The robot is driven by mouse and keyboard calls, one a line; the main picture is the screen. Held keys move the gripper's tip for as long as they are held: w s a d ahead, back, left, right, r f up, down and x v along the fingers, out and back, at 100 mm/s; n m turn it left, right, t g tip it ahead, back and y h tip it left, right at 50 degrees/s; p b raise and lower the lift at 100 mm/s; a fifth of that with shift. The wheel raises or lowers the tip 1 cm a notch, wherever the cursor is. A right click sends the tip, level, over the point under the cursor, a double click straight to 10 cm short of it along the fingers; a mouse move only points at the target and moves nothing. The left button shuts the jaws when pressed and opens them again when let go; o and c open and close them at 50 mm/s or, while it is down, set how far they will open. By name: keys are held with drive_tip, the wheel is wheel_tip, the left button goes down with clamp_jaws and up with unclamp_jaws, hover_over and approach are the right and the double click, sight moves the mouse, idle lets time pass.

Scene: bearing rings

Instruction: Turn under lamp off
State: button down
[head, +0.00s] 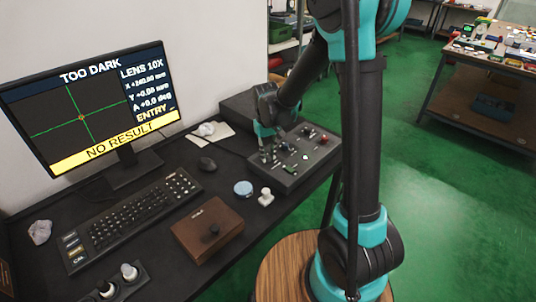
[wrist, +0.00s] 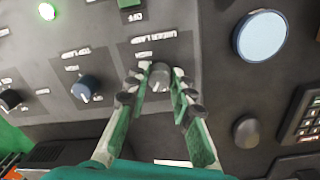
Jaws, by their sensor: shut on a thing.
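The under lamp knob (wrist: 161,72) is a dark rotary knob on a grey control panel (wrist: 213,60), beneath the printed words UNDER LAMP. My gripper (wrist: 158,84) has one finger on each side of this knob and is shut on it. The fingers hide the knob's sides and part of its scale, so I cannot read its setting. In the head view, my gripper (head: 265,150) is at the left part of the control box (head: 312,172), and the knob is hidden there.
The top lamp knob (wrist: 86,88) stands close beside my gripper. A green lit button (wrist: 46,11) and a round pale disc (wrist: 262,36) are nearby. The monitor (head: 88,105) reads TOO DARK and NO RESULT. A keyboard (head: 130,220) and brown box (head: 207,229) lie on the desk.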

sight(268, 156)
drive_tip(key=n, duration=0.6)
drive_tip(key=shift+n, duration=0.3)
idle(0.5)
drive_tip(key=c, duration=1.3)
unclamp_jaws()
wheel_tip(268, 156, up, 12)
drive_tip(key=shift+s, duration=0.2)
